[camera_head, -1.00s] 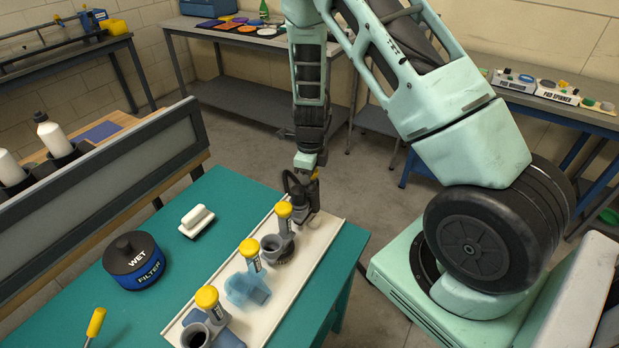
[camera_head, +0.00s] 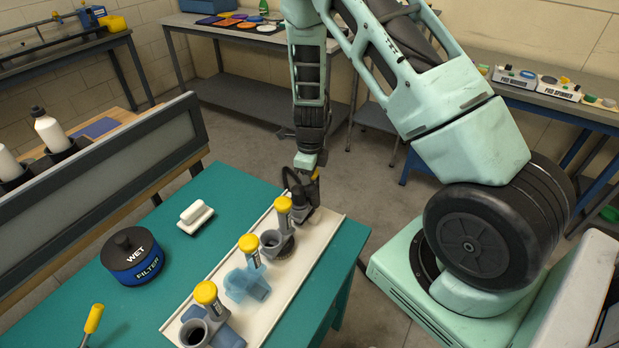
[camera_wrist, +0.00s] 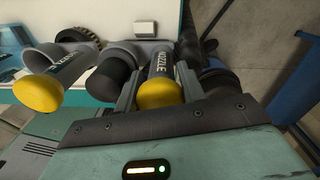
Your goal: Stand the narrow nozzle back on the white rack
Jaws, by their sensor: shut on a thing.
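The white rack (camera_head: 292,307) lies along the right side of the teal table. Yellow-capped nozzles stand in a row on it: one with a brush foot (camera_head: 277,240), a blue one (camera_head: 249,282) and one at the near end (camera_head: 208,318). My gripper (camera_head: 308,190) is low over the rack's far end, just beyond the brush nozzle. In the wrist view my gripper (camera_wrist: 158,88) is shut on a grey nozzle (camera_wrist: 161,66) with a yellow cap, probably the narrow nozzle. Its lower end is largely hidden, so I cannot tell whether it touches the rack.
A blue and black wet filter (camera_head: 137,258) and a white-handled block (camera_head: 196,215) sit on the table left of the rack. A yellow-handled tool (camera_head: 93,320) is at the near left. A grey panel (camera_head: 110,175) borders the table's left side.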

